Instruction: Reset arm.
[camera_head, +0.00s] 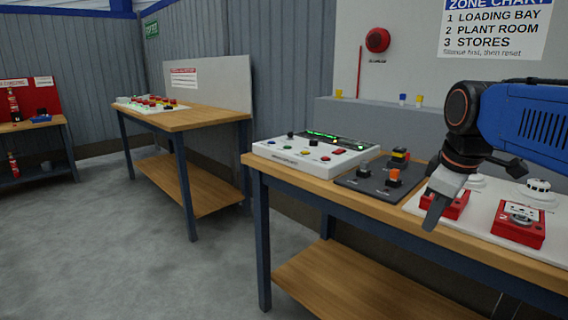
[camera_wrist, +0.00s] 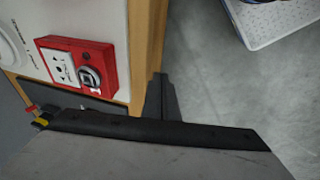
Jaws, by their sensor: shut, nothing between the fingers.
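My arm (camera_head: 530,120), blue with dark joints, reaches in from the right in the head view. My gripper (camera_head: 434,208) points down and is shut and empty, at the front edge of the near bench, in front of a red call point box (camera_head: 455,205). In the wrist view a dark finger (camera_wrist: 160,98) shows beside the bench edge, and a red box with a white plate and a dark round knob (camera_wrist: 89,77) lies to its left. I cannot tell whether the gripper touches anything.
The near bench (camera_head: 330,207) bears a white control panel (camera_head: 315,155), a dark switch plate (camera_head: 372,180) and a second red box (camera_head: 518,226) on a white board. Another bench (camera_head: 190,118) stands further back. The grey floor (camera_head: 120,250) at the left is clear.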

